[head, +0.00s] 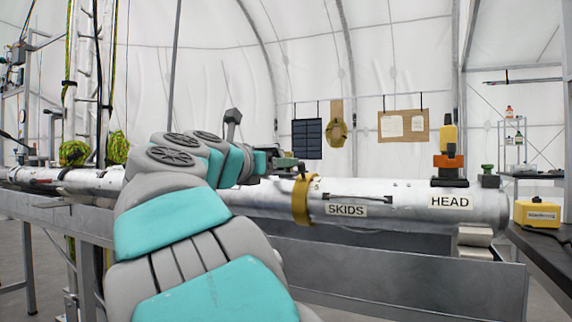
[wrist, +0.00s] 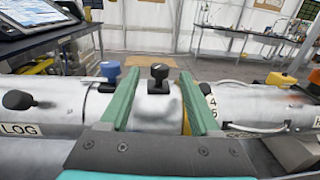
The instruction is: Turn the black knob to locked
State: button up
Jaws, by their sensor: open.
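In the wrist view a black knob (wrist: 160,73) stands upright on the silver tube (wrist: 158,112), framed between the two green fingers of my gripper (wrist: 159,76). The fingers are apart on either side of it, with visible gaps, and I see no contact. A second black knob (wrist: 17,100) sits on the tube at the left, above the LOG label. In the head view my gripper (head: 286,164) is low over the tube (head: 400,195), left of the SKIDS label. The black knob between the fingers cannot be made out there. No locked mark is readable.
A blue knob (wrist: 110,72) stands just left of the fingers. A yellow band (head: 302,200) circles the tube right of my gripper. An orange and yellow fitting (head: 449,150) stands above the HEAD label. A yellow box (head: 537,213) sits on the dark right table.

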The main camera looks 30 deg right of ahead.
jog(key=x, duration=0.4)
jog(key=shift+w+d, duration=0.25)
jog(key=shift+d, duration=0.1)
grip_shut()
dwell(0.4)
